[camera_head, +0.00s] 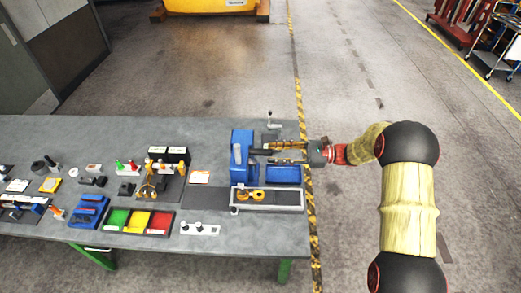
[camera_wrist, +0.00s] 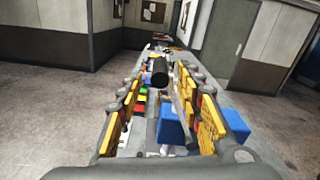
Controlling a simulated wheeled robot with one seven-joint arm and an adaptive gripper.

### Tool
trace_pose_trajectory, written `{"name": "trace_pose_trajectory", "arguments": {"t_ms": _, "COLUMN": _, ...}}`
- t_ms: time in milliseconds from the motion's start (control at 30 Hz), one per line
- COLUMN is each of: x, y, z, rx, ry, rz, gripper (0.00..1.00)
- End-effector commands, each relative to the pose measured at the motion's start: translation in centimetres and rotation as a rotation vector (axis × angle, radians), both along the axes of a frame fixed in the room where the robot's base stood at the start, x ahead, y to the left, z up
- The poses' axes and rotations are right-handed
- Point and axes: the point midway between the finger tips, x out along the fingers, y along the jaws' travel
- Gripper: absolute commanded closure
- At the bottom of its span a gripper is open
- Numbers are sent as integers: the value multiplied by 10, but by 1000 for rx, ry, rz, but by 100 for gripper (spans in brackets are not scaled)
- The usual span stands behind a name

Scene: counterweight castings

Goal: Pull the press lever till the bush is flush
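The blue press (camera_head: 241,158) stands at the right end of the grey bench; blue parts of it also show in the wrist view (camera_wrist: 172,128). My gripper (camera_head: 262,151) reaches in from the right, level with the press. In the wrist view my gripper (camera_wrist: 160,78) has its fingers spread. A black cylindrical grip (camera_wrist: 160,72), apparently the lever's end, lies between the fingertips, with visible gaps on both sides. A grey rod (camera_wrist: 178,104) runs near the right finger. I cannot make out the bush or how deep it sits.
A grey tray (camera_head: 283,198) with orange rings (camera_head: 257,195) lies in front of the press. Green, yellow and red bins (camera_head: 139,221) and a small fixture (camera_head: 160,180) stand to the left.

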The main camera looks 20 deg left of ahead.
Motion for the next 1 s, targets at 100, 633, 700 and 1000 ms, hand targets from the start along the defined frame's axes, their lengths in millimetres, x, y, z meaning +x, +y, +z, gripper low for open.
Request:
{"name": "trace_pose_trajectory", "arguments": {"t_ms": 100, "x": -5, "y": 20, "z": 3, "rx": 1, "ry": 1, "rz": 3, "gripper": 64}}
{"name": "trace_pose_trajectory", "arguments": {"t_ms": 633, "x": -13, "y": 52, "z": 0, "rx": 0, "ry": 0, "rz": 0, "gripper": 64}}
{"name": "trace_pose_trajectory", "arguments": {"t_ms": 700, "x": -13, "y": 51, "z": 0, "rx": 0, "ry": 1, "rz": 0, "gripper": 64}}
{"name": "trace_pose_trajectory", "arguments": {"t_ms": 1000, "x": -13, "y": 51, "z": 0, "rx": 0, "ry": 1, "rz": 0, "gripper": 80}}
